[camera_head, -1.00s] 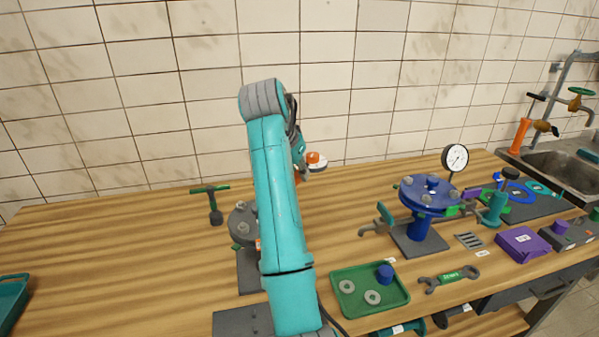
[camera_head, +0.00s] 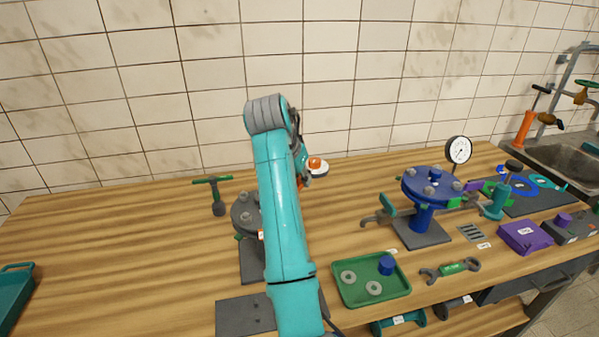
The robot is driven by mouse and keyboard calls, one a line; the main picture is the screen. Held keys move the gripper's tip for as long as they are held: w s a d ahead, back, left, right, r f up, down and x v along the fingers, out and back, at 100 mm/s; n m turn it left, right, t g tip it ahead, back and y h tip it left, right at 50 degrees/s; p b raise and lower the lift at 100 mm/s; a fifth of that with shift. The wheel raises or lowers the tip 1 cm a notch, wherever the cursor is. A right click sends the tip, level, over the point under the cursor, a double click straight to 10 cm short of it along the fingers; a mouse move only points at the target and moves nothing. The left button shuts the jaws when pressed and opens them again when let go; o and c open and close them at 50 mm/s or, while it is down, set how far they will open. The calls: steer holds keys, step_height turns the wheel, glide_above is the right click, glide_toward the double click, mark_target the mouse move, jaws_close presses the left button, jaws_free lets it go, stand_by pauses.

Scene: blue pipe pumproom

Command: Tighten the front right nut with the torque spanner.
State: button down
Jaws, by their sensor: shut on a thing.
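My arm rises from the bottom middle and bends over at a grey elbow, with its wrist behind it. My gripper's fingers are hidden behind the arm. An orange knob on a whitish disc (camera_head: 317,168) shows beside the wrist; I cannot tell whether it belongs to the torque spanner. A grey flange (camera_head: 240,212) with bolts on top stands left of the arm, partly covered by it. A blue flange (camera_head: 421,189) with several grey nuts on top stands on a dark base at right; one nut (camera_head: 457,186) sits near its right rim. I cannot clearly identify the torque spanner.
A green tray (camera_head: 347,296) holds two washers and a blue cylinder. A green-labelled open-ended spanner (camera_head: 450,269) lies right of it. A T-handled tool (camera_head: 217,207) stands at left. A round gauge (camera_head: 458,150), a purple box (camera_head: 524,236) and a sink (camera_head: 565,152) are at right. The left bench is mostly clear.

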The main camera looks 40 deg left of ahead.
steer(key=shift+f, duration=1)
steer(key=shift+s+d+m+h, duration=0.1)
steer(key=shift+d+m+h, duration=1.2)
steer(key=shift+d+m, duration=0.85)
steer(key=shift+a, duration=0.35)
steer(key=shift+a+n+y, duration=0.6)
steer(key=shift+a+n, duration=0.15)
steer(key=shift+r, duration=0.3)
steer(key=shift+r, duration=1.65)
